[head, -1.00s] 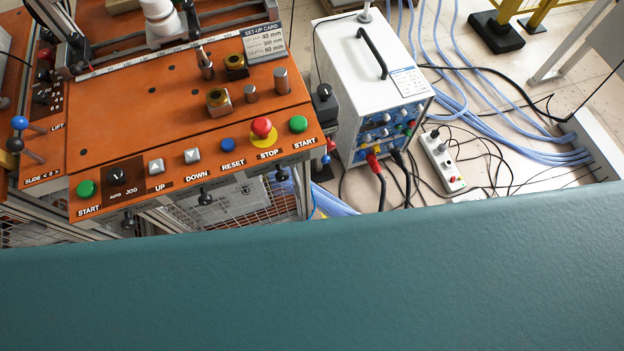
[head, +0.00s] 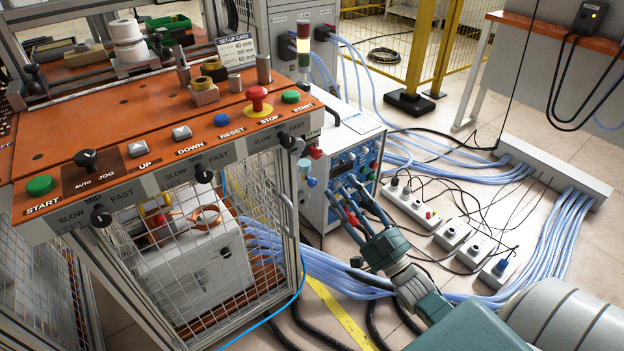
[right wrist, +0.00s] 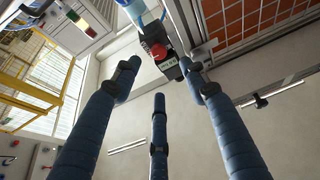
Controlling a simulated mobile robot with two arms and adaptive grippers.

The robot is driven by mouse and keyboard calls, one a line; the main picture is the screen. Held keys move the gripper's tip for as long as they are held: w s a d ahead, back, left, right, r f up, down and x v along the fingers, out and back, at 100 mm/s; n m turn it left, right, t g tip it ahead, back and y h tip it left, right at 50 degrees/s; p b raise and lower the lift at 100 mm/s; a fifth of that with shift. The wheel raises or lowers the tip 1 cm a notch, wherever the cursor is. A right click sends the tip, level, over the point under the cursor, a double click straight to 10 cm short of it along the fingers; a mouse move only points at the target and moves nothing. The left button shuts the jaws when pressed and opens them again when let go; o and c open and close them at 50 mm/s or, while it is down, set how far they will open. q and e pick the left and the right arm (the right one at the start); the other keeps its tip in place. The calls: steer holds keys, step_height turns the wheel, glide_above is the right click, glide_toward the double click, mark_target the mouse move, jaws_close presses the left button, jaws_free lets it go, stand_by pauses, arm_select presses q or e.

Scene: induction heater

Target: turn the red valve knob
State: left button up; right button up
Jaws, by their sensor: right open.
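A small red knob (head: 316,152) sits at the right side of the orange control bench, with a blue part (head: 311,182) just below it. In the right wrist view, a red knob (right wrist: 158,50) on a dark labelled body shows beyond my fingertips, near the middle. My right gripper (head: 346,192) is open and empty, in front of the white power unit, lower and to the right of the knob. Its three spread fingers also show in the right wrist view (right wrist: 160,78), apart from the knob. My left gripper is not in view.
The orange bench (head: 130,115) has a mesh cage below and a red STOP button (head: 258,97) on top. The white power unit (head: 335,160) stands behind my right gripper. Power strips (head: 410,208) and blue cables cover the floor to the right.

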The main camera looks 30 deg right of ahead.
mark_target(318, 156)
steer(key=x, duration=1)
steer(key=shift+w+f+b, duration=0.15)
steer(key=shift+b, duration=0.25)
jaws_close()
